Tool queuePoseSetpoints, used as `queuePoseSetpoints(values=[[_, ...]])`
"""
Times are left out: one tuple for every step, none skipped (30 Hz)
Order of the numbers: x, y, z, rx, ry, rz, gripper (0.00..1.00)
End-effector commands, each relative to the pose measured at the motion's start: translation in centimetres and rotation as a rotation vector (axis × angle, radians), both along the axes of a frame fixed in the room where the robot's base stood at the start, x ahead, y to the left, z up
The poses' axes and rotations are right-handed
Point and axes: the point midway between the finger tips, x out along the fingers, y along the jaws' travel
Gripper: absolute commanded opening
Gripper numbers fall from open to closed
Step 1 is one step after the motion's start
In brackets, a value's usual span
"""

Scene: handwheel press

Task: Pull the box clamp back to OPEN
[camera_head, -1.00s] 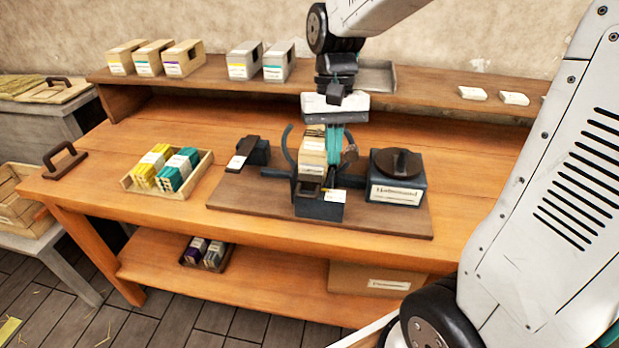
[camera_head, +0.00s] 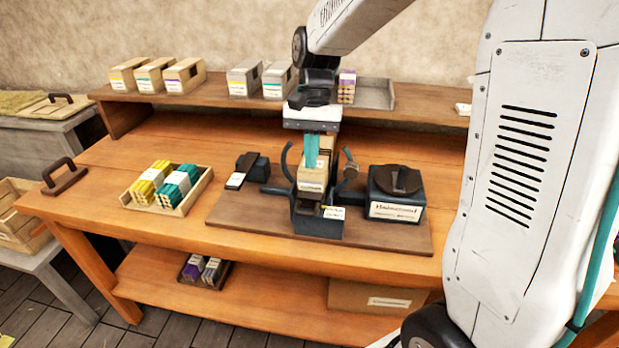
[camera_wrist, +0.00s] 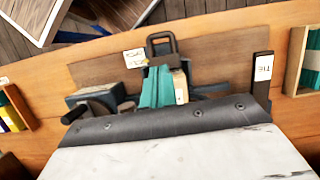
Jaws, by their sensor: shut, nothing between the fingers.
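A tan box (camera_head: 312,178) with a label on its near face stands in a dark metal fixture (camera_head: 318,222) with curved arms on both sides. A round-ended dark lever (camera_head: 350,168) stands at the box's right; I cannot tell whether it is the box clamp. My gripper (camera_head: 311,166) points down, its teal fingers shut and empty, in front of or just over the box's upper part. Contact cannot be told. In the wrist view my gripper (camera_wrist: 159,68) hides most of the box and fixture; a dark square loop (camera_wrist: 161,44) shows beyond the fingertips.
A dark labelled unit (camera_head: 396,194) stands right of the fixture, and a dark block with a labelled bar (camera_head: 247,170) stands left. A tray (camera_head: 203,186) of yellow and teal bundles lies farther left. The raised back shelf (camera_head: 220,97) holds several boxes. The front strip of bench is clear.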

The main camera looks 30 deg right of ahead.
Motion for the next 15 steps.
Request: queuePoseSetpoints(values=[[-0.2, 0.1, -0.7, 0.0, 0.002, 0.0, 0.0], [-0.4, 0.2, -1.1, 0.001, 0.004, 0.001, 0.0], [-0.6, 0.3, -1.8, 0.001, 0.004, 0.001, 0.0], [-0.7, 0.4, -2.3, 0.0, 0.005, 0.001, 0.0], [-0.9, 0.5, -2.9, 0.001, 0.006, 0.002, 0.0], [-1.0, 0.7, -3.6, 0.001, 0.006, 0.002, 0.0], [-1.2, 0.7, -4.1, 0.0, 0.005, 0.002, 0.0], [-1.4, 0.8, -4.7, 0.0, 0.005, 0.001, 0.0], [-1.5, 1.0, -5.3, 0.0, 0.005, 0.001, 0.0], [-1.6, 1.0, -5.8, 0.0, 0.005, 0.001, 0.0], [-1.8, 1.1, -6.3, 0.0, 0.005, 0.001, 0.0], [-1.9, 1.2, -6.8, -0.001, 0.004, 0.001, 0.0], [-2.0, 1.3, -7.2, -0.001, 0.004, 0.001, 0.0], [-2.1, 1.3, -7.5, 0.0, 0.004, 0.001, 0.0], [-2.2, 1.4, -7.9, 0.0, 0.003, 0.001, 0.0]])
